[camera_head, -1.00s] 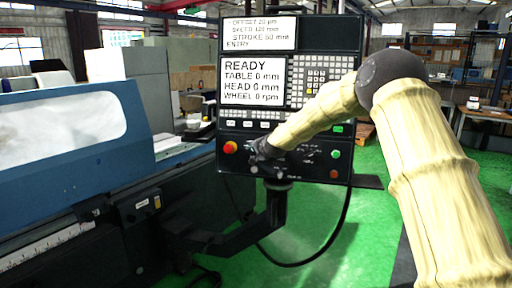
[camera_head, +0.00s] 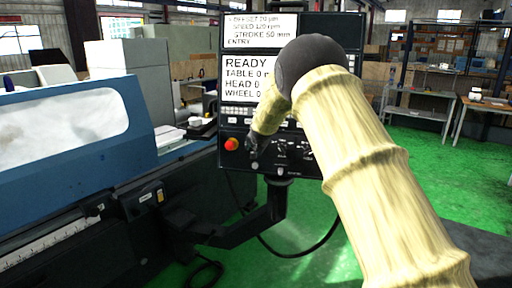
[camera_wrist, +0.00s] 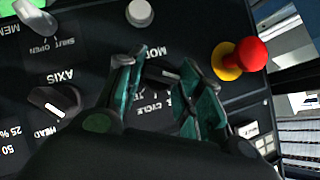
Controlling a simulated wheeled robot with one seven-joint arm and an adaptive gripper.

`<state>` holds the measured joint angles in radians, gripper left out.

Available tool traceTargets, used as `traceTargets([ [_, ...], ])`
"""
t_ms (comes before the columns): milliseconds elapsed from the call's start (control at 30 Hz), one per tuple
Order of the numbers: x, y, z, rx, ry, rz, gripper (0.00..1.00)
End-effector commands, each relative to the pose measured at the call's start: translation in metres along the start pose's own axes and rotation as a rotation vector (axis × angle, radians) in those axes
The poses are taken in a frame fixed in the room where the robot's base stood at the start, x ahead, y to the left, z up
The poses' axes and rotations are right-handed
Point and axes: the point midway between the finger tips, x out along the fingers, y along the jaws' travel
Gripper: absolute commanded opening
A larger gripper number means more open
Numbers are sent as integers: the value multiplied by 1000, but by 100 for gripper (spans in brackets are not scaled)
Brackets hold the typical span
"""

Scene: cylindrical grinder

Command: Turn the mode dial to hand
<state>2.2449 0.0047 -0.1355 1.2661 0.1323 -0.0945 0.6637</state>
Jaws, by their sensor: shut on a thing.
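The mode dial (camera_wrist: 157,74) shows in the wrist view on the black panel, partly hidden between my fingers. Upside-down lettering beside it reads "MO" and "CYCLE", the rest covered. My gripper (camera_wrist: 160,68) has one finger on each side of the dial and is shut on it. In the head view my gripper (camera_head: 254,148) is at the lower left of the control panel (camera_head: 340,24), and my forearm hides much of the panel. The dial cannot be made out there.
A red emergency stop (camera_wrist: 243,56) on a yellow base sits close beside my right finger; it also shows in the head view (camera_head: 231,144). An axis dial (camera_wrist: 54,101), another dial (camera_wrist: 36,15) and a pale round button (camera_wrist: 139,12) are nearby. The blue grinder (camera_head: 140,110) stands left.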

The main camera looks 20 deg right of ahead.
Motion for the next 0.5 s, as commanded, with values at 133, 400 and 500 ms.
traceTargets([
  [133,0,0,1,-7,-2,5,12],
  [400,0,1,1,-7,-2,5,12],
  [500,0,1,1,-7,-2,5,50],
])
